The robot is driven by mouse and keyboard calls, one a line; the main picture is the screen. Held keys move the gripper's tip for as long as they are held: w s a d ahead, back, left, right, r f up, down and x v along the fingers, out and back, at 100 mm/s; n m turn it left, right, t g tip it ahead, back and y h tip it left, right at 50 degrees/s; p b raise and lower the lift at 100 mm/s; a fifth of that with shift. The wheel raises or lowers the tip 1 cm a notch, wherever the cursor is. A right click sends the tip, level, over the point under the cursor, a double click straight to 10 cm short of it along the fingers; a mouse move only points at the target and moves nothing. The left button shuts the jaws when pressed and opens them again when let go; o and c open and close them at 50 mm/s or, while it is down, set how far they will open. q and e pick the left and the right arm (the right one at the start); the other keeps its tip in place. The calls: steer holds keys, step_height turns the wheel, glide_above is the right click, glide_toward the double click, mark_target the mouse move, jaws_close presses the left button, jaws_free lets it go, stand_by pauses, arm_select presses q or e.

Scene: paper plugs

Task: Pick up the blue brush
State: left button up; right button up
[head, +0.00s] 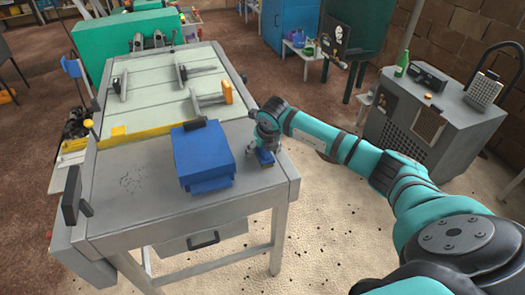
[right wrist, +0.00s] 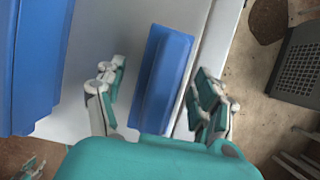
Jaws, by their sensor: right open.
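The blue brush (head: 264,157) lies at the right edge of the grey workbench, just right of a blue box. In the right wrist view the brush (right wrist: 163,75) is a long blue block. My right gripper (head: 260,150) is above the brush, coming in from the right. In the right wrist view my right gripper (right wrist: 158,88) is open, with one finger on each side of the brush and gaps between. My left gripper is not in view.
A large blue box (head: 203,158) stands close left of the brush; its side also shows in the right wrist view (right wrist: 30,60). The workbench (head: 130,205) has clear room at its front left. A grey cabinet (head: 440,115) stands to the right.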

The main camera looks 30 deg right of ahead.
steer(key=c, duration=1.3)
steer(key=shift+r, duration=0.2)
steer(key=shift+r+b, duration=0.2)
steer(key=shift+b, duration=0.1)
steer(key=b+v, duration=0.1)
steer(key=v, duration=0.1)
steer(key=shift+w+r+b, duration=0.15)
steer(key=shift+r+b, duration=0.25)
steer(key=shift+s+a+r+b, duration=0.3)
steer(key=shift+s+a+b, duration=0.45)
steer(key=shift+s+a, duration=1.05)
steer(key=shift+s+a+r+b, duration=0.3)
steer(key=shift+s+a+b, duration=0.65)
steer(key=shift+s, duration=1.5)
steer(key=shift+s+a+r+b, duration=0.25)
steer(key=shift+s+a+b, duration=0.25)
steer(key=shift+s+a, duration=1.45)
steer(key=shift+s+d, duration=0.15)
steer(key=shift+d, duration=0.05)
